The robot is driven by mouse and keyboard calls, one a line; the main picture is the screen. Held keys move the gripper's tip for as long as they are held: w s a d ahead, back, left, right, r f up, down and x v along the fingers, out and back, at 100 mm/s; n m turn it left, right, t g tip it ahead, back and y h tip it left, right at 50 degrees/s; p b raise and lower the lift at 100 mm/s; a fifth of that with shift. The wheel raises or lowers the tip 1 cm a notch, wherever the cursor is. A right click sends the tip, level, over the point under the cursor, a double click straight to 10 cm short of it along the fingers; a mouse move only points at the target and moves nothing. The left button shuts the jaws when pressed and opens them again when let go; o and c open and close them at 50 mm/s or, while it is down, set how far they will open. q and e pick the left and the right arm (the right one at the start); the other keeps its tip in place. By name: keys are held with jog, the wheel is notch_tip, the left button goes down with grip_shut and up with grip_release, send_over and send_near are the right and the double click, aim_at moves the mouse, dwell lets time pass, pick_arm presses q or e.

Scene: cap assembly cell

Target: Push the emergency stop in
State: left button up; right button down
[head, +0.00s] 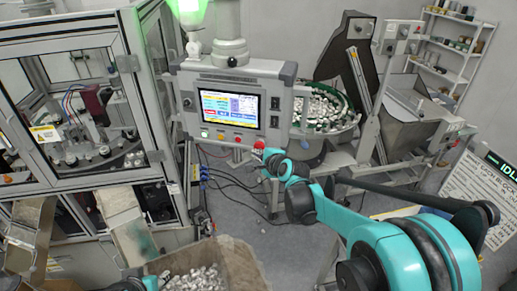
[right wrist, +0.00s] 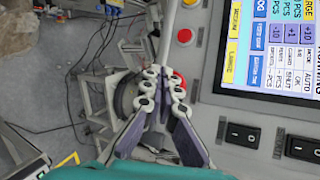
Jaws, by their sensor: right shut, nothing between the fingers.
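The emergency stop (head: 258,146) is a red round button at the lower right corner of the control panel (head: 185,85). In the right wrist view, the emergency stop (right wrist: 180,76) shows partly behind my fingers. My right gripper (head: 263,160) is just below and in front of it in the head view. In the right wrist view, my right gripper (right wrist: 164,76) is shut and empty, its fingertips beside or over the button. I cannot tell whether they touch it. My left gripper is not in view.
A smaller red button (head: 238,139) sits close left of the emergency stop, below the lit screen (head: 229,106). Black rocker switches (right wrist: 243,134) are on the panel. A bowl feeder (head: 335,112) stands behind right. A bin of parts (head: 215,265) is in front.

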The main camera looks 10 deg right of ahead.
jog(key=shift+w+d, duration=0.1)
jog(key=shift+w, duration=0.05)
dwell(0.7)
jog(key=shift+w+d, duration=0.1)
jog(key=shift+w, duration=0.15)
jog(key=shift+w+d+b, duration=0.25)
jog(key=shift+w+b, duration=0.1)
jog(key=shift+w, duration=0.05)
dwell(0.9)
jog(key=shift+s+a, duration=0.45)
jog(key=shift+s, duration=0.35)
jog(key=shift+f, duration=0.1)
